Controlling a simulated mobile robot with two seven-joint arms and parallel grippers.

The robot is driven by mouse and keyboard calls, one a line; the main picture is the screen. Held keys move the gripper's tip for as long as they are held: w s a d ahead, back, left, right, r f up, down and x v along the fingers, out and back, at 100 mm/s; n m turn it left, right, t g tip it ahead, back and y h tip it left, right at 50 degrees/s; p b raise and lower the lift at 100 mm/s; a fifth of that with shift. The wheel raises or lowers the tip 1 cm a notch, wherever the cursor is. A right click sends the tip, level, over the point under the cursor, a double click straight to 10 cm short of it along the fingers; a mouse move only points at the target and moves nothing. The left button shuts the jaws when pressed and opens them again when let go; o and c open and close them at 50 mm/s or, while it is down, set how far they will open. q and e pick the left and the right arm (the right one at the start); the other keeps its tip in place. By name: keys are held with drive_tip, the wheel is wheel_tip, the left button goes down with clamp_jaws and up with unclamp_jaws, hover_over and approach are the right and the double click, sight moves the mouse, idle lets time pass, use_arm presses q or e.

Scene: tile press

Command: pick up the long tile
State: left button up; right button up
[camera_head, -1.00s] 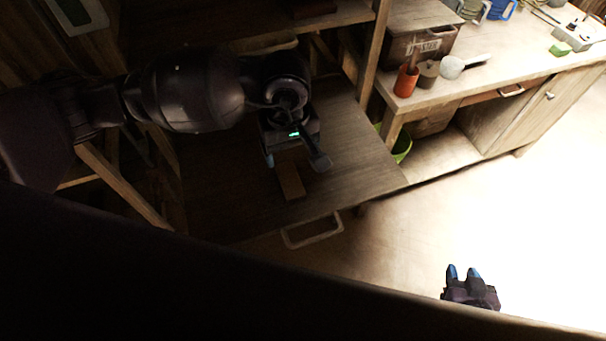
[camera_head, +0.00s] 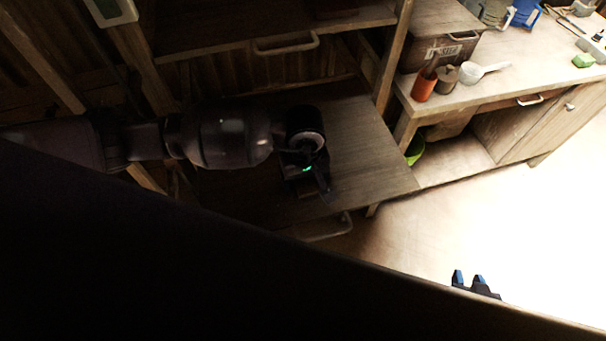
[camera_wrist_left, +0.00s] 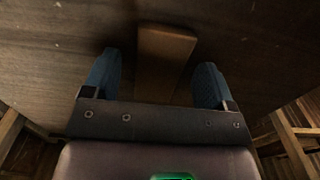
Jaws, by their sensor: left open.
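The long tile (camera_wrist_left: 166,58) is a plain brown bar lying on the dark wooden drawer board. In the left wrist view it runs between the two blue fingers of my left gripper (camera_wrist_left: 158,68), with a gap on each side. Its near end is hidden behind the gripper body. My left gripper (camera_head: 308,190) is open, over the board in the head view, where it covers most or all of the tile. My right gripper (camera_head: 468,279) is at the lower right over the bright floor, its two blue fingers apart and nothing visible between them.
The pulled-out board (camera_head: 375,160) has free room right of my left gripper. A handle (camera_head: 325,230) is on its front. A shelf with a handle (camera_head: 287,45) is above.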

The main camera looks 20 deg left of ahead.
use_arm(q)
drive_tip(key=shift+f, duration=0.25)
drive_tip(key=c, duration=1.1)
drive_tip(key=shift+o, duration=0.2)
drive_tip(key=shift+r, duration=0.15)
